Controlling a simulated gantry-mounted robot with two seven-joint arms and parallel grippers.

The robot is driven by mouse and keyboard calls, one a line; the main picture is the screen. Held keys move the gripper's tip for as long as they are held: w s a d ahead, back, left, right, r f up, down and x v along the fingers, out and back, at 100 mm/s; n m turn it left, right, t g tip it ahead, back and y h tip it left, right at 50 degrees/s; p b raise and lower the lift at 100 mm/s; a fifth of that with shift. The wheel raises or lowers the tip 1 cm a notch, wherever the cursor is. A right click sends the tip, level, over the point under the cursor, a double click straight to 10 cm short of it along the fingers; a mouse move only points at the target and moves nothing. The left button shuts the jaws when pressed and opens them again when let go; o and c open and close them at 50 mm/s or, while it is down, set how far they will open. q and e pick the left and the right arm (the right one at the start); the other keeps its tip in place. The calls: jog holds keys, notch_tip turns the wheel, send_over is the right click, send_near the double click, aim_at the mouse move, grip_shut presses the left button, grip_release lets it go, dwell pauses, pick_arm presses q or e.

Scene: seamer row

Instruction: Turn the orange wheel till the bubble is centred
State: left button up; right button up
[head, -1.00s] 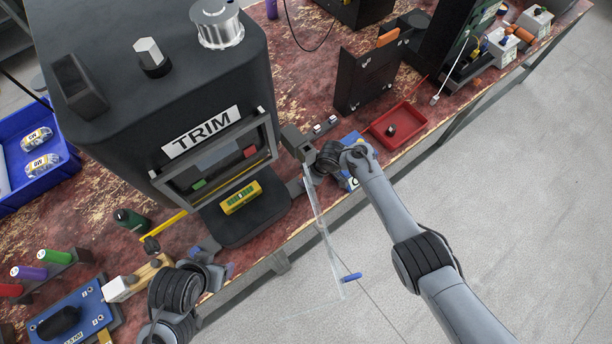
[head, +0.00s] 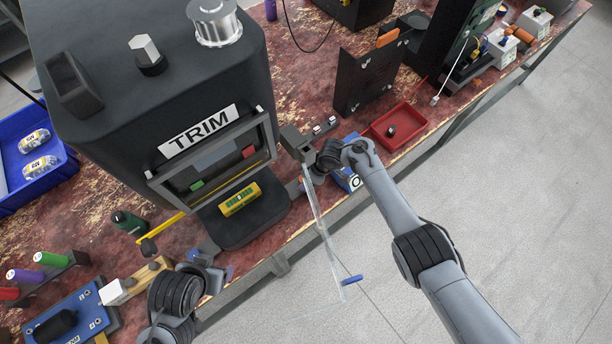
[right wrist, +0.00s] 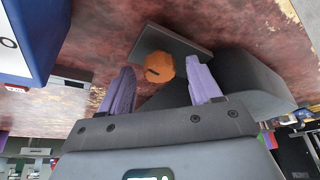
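The orange wheel (right wrist: 159,67) sits in front of a dark grey plate in the right wrist view. My right gripper (right wrist: 160,76) is open, its two purple fingers apart on either side of the wheel in that picture; I cannot tell whether they touch it. In the head view the wheel is mostly hidden beside the right gripper (head: 303,186). The yellow level (head: 240,199) with a green vial lies on the dark base of the TRIM machine (head: 160,90); its bubble is too small to place. My left gripper (head: 217,268) is low on the left, its opening unclear.
A red tray (head: 420,118) and a blue box (head: 348,178) stand right of the machine. A blue bin (head: 65,165), coloured cylinders and a blue board (head: 92,308) are at the left.

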jog(key=shift+r, duration=0.1)
jog(key=shift+d+r+p, duration=0.15)
jog(key=shift+r+p, duration=0.2)
jog(key=shift+r, duration=0.1)
jog(key=p+v, duration=0.4)
jog(key=v, duration=0.5)
jog(key=shift+d+r, duration=0.2)
jog(key=shift+r, duration=0.15)
jog(key=shift+s, duration=0.1)
